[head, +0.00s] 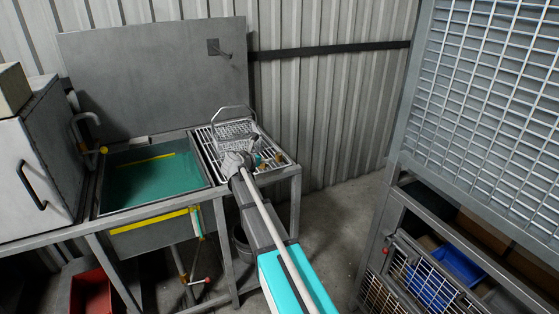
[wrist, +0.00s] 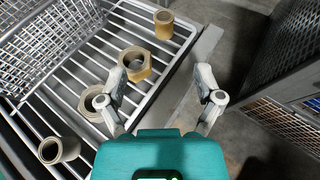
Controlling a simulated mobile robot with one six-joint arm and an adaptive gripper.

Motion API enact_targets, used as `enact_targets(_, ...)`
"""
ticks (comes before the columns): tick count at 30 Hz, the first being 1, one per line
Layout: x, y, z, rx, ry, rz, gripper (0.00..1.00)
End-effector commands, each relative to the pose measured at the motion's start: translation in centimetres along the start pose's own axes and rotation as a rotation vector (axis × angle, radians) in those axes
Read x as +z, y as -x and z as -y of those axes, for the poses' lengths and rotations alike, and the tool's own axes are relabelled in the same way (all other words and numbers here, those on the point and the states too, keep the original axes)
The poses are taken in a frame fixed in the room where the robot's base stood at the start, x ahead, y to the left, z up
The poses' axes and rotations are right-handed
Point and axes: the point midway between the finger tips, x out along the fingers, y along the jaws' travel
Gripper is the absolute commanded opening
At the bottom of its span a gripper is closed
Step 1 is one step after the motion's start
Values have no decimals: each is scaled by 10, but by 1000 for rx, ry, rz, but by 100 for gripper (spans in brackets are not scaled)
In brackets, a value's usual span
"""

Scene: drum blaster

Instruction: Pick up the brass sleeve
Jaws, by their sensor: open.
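A short brass-coloured sleeve (wrist: 164,25) stands on the wire rack near its outer edge, at the top of the wrist view. My gripper (wrist: 163,76) is open and empty, with its fingers spread apart. The sleeve is beyond the fingertips, apart from them. A brass hex nut (wrist: 137,66) lies just beyond the left finger. In the head view my gripper (head: 236,162) is over the rack, and the parts there are too small and partly covered to tell apart.
A duller ring-shaped part (wrist: 92,103) and a grey sleeve (wrist: 57,151) also sit on the rack (head: 208,147). A wire basket (head: 233,128) stands at the rack's back. A green-filled sink (head: 150,182) is to the left, a mesh cage (head: 480,90) to the right.

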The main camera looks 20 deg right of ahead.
Motion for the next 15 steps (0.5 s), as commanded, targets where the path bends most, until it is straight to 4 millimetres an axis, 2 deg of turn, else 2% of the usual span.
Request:
enact_targets(10, 0, -2, 1, -1, -1, -1, 85)
enact_targets(15, -1, -13, 0, -2, -2, -1, 85)
